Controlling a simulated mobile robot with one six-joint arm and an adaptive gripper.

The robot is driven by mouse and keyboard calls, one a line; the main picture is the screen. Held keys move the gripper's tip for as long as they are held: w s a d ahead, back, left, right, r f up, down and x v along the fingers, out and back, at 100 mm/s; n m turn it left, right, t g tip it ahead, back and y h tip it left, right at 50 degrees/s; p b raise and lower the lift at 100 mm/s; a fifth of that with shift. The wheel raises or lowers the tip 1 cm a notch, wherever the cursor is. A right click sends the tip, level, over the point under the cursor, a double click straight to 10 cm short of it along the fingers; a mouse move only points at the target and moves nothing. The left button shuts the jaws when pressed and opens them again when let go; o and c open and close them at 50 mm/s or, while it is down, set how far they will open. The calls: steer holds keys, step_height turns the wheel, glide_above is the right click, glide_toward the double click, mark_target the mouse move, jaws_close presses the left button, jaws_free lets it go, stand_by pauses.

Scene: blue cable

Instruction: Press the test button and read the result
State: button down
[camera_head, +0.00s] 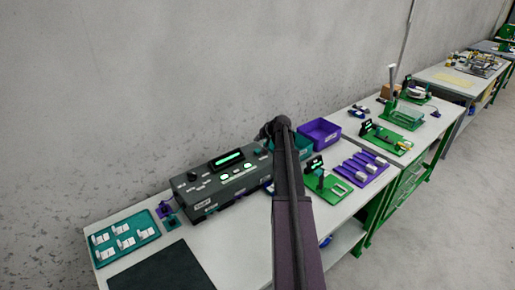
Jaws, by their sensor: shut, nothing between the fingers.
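The tester is a dark grey box (213,186) on the near bench, left of my arm. Its display (229,159) is lit green, but any text is too small to read. Several light green buttons sit below the display, one of them at the middle (237,170). I cannot tell which is the test button. A black knob (192,177) is at its left. My arm rises from the bottom of the view and passes in front of the bench right of the tester. My gripper cannot be made out; the arm's far end is dark and folded.
A teal tray (104,253) with white parts and a dark mat (165,268) lie at the left. Small purple and teal fixtures (168,211) stand beside the tester. A purple bin (318,132), green fixtures and a purple rack (360,167) are right of my arm. A wall runs behind.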

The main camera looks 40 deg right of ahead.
steer(key=shift+r+p, duration=0.6)
steer(key=shift+r, duration=0.35)
steer(key=a, duration=0.5)
steer(key=s+a+f+n+g, duration=0.1)
steer(key=a, duration=0.4)
steer(key=a+f+n+g+y, duration=0.1)
steer(key=a, duration=0.4)
steer(key=shift+s+f, duration=0.1)
steer(key=shift+s, duration=0.05)
steer(key=s+a+g, duration=0.1)
steer(key=a, duration=0.3)
steer(key=s+a+f+n, duration=0.1)
steer(key=a, duration=0.3)
steer(key=s+a+n+g, duration=0.1)
steer(key=s+a, duration=0.1)
steer(key=a, duration=0.3)
steer(key=shift+f+g+y, duration=0.3)
steer(key=shift+f, duration=0.05)
steer(key=s+a+f+n+g+h, duration=0.2)
steer(key=s+a+n+g, duration=0.2)
steer(key=s+a, duration=1.3)
steer(key=a, duration=0.3)
steer(key=shift+s+g, duration=0.25)
steer(key=shift+g, duration=0.05)
